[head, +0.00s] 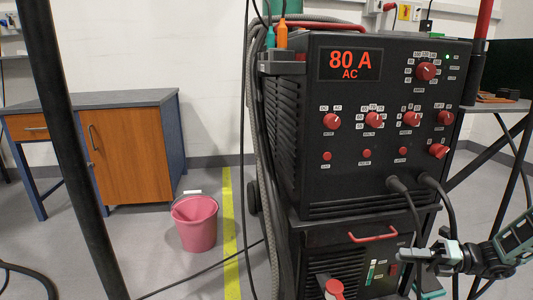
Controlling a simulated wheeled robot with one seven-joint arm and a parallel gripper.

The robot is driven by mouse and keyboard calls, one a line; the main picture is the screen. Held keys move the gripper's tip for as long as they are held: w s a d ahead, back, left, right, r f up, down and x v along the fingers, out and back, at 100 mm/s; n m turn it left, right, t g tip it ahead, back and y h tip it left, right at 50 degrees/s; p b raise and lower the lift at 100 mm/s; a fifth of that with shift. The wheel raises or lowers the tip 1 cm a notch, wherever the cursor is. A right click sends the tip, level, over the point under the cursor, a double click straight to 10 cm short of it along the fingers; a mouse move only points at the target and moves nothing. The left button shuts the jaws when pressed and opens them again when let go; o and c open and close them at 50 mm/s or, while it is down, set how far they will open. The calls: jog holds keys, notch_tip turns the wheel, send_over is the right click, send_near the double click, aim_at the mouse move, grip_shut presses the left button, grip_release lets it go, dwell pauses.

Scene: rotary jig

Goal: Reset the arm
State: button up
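My gripper (412,256) is at the lower right, in front of the lower part of a black welding machine (285,110). Its light grey fingers point left and the arm comes in from the right edge. From this side I cannot tell whether the fingers are apart or closed. I see no object clearly held in it. Teal parts show just below it, partly cut off by the bottom edge. The machine's display (350,65) reads 80 A AC.
Cables (405,200) hang from the machine's front close to my gripper. A red handle (372,236) is left of it. A dark table (500,105) with slanted legs stands at right. A pink bucket (195,225) and wooden cabinet (130,150) stand at left, with open floor around them.

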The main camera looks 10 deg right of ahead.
jog(key=s+a+r+n+g+h, duration=0.2)
jog(key=s+a+r+n+g, duration=0.15)
jog(key=a+n, duration=0.3)
jog(key=s+a+r+n+g+h, duration=0.2)
jog(key=a+n+g+h, duration=0.15)
jog(key=a+n, duration=0.35)
jog(key=s+a+r+n+g+h, duration=0.2)
jog(key=s+a+n+g, duration=0.15)
jog(key=a+n, duration=0.35)
jog(key=s+a+r+n+t+h, duration=0.25)
jog(key=s+a+n+h, duration=0.2)
jog(key=s+n, duration=0.5)
jog(key=s+a+r+n+t+h, duration=0.2)
jog(key=s+a+r+n+h, duration=0.25)
jog(key=n, duration=0.75)
notch_tip(320, 180, up, 37)
jog(key=s+y+p, duration=0.1)
jog(key=s+p, duration=0.1)
jog(key=p, duration=3.5)
jog(key=shift+f, duration=0.2)
